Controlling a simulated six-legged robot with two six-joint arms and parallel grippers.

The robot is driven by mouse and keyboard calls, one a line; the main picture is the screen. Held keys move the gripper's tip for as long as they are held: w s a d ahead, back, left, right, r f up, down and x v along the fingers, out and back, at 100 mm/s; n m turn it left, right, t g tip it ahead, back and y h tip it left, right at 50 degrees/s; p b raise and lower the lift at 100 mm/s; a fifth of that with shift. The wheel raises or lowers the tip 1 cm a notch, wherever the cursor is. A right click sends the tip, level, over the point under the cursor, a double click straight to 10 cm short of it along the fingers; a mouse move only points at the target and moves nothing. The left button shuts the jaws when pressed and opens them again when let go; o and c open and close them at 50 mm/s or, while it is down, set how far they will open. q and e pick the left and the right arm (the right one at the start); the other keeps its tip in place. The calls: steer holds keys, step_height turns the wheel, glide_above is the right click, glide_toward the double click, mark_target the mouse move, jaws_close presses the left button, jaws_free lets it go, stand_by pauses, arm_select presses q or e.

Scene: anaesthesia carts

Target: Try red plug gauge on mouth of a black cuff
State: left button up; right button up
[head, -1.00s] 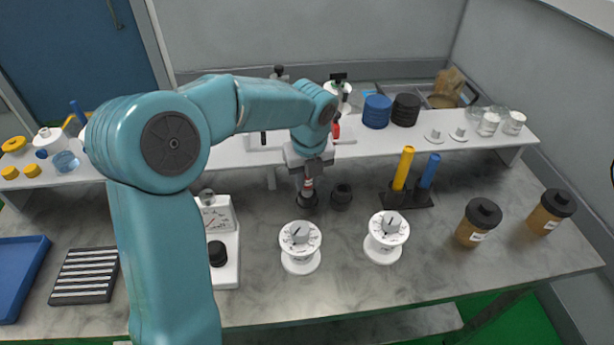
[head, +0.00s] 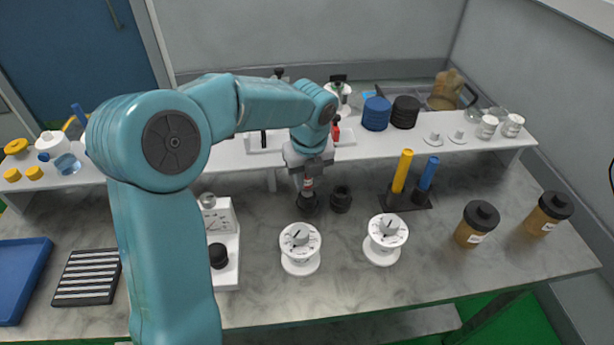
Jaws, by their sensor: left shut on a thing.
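My left gripper (head: 308,183) reaches down to the counter behind the white dials. It is shut on the red plug gauge (head: 308,185), of which only a small red and pale band shows between the fingers. The gauge is upright, right over a black cuff (head: 307,203). Its lower end meets the cuff's mouth in the picture, but I cannot tell whether it has entered. A second black cuff (head: 341,199) stands just to the right. Yellow (head: 402,171) and blue (head: 428,173) gauges stand in a black holder at the right. My right gripper is not in view.
Two white dial units (head: 300,245) (head: 385,237) stand in front of the cuffs. A white gauge box (head: 218,225) is at the left. Two brown jars (head: 477,222) (head: 548,212) stand at the right. A white shelf (head: 375,147) runs behind. The front counter strip is clear.

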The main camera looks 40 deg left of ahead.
arm_select(q)
steer(key=shift+r+p, duration=2.65)
steer(key=shift+r, duration=0.45)
